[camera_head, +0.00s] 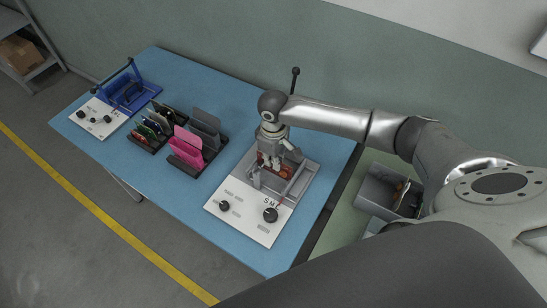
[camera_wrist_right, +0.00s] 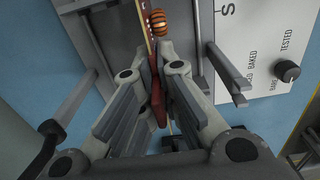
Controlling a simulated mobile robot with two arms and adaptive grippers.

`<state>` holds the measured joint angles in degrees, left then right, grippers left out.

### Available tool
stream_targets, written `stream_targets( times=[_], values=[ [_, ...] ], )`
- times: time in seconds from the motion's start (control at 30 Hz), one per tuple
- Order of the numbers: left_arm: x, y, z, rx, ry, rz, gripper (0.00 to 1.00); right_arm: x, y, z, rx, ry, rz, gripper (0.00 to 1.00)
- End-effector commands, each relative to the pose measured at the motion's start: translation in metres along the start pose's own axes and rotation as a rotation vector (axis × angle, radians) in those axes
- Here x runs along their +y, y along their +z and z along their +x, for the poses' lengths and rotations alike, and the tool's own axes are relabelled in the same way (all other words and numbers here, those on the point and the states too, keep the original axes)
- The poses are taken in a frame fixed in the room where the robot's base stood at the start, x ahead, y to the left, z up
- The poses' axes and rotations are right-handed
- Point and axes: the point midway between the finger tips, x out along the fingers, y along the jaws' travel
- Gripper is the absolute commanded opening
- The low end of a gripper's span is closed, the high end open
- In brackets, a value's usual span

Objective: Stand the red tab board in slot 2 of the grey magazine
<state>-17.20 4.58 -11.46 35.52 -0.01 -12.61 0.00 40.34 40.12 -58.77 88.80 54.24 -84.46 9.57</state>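The red tab board (camera_head: 265,164) is in the grey tester fixture (camera_head: 308,178), under my right gripper (camera_head: 274,164) in the head view. In the right wrist view the board (camera_wrist_right: 157,108) shows edge-on between the two fingers of the right gripper (camera_wrist_right: 158,85), with a striped orange and black part on it. The fingers lie close against both sides of the board and look shut on it. The grey magazine (camera_head: 206,129) stands left of the fixture, behind the pink one. Its slot numbers are too small to read. My left gripper is out of view.
A pink magazine (camera_head: 186,147) and a black rack with several boards (camera_head: 154,127) stand on the blue table (camera_head: 150,188). A blue fixture (camera_head: 133,93) is at the far left. The fixture has an upright black-knobbed lever (camera_head: 295,74). A grey bin (camera_head: 377,187) stands right of the table.

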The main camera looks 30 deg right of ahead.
Motion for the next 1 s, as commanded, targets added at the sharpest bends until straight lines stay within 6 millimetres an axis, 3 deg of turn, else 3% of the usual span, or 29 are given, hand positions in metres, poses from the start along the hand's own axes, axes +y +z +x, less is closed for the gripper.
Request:
stream_targets(
  times=[0.17, 0.37, 0.6, 0.77, 1.0],
  values=[
    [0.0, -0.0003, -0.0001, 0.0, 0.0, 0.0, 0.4, 0.0, -0.0003, -0.0001, 0.001, 0.0, 0.0, 0.0],
    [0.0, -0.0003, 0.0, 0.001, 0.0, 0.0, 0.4, 0.0, -0.0002, -0.0002, 0.001, 0.0, 0.0, 0.28],
    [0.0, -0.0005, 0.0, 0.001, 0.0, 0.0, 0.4, 0.0, -0.0002, -0.0002, 0.001, 0.0, 0.0, 0.3],
    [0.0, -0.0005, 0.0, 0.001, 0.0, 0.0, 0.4, 0.0, -0.0001, -0.0001, 0.0, 0.0, 0.0, 0.48],
    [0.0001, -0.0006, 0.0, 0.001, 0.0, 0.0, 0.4, 0.0, -0.0001, -0.0001, 0.0, 0.0, 0.0, 0.48]
  ],
)
